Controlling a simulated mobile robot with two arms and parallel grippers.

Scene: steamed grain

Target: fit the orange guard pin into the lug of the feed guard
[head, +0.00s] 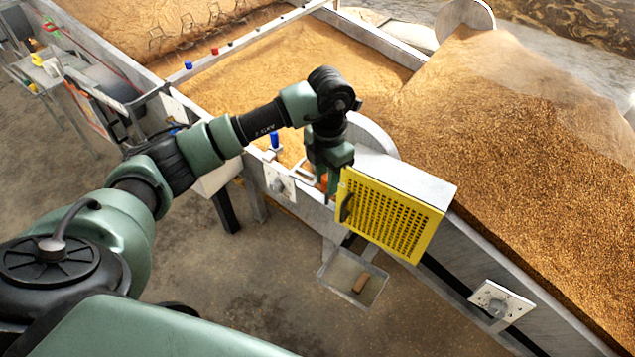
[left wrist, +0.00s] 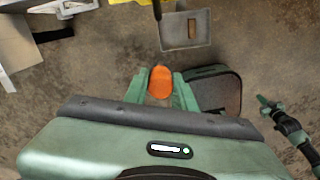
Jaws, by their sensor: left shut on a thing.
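The feed guard (head: 395,215) is a yellow perforated panel on a pale box at the side of the grain trough. A dark handle shows at its left edge. My left gripper (head: 324,186) points down just left of the guard. In the left wrist view, its green fingers (left wrist: 160,92) are shut on the orange guard pin (left wrist: 160,80). The guard's yellow edge (left wrist: 125,2) shows at the top of that view, apart from the pin. I cannot make out the lug. My right gripper (left wrist: 268,106) shows small at the right of the left wrist view, away from the guard.
A grey tray (head: 328,268) with a brown block (head: 361,283) hangs below the guard. Grain (head: 520,120) fills the trough behind. A white plate (head: 500,302) sits on the trough wall at right. Open floor lies in front.

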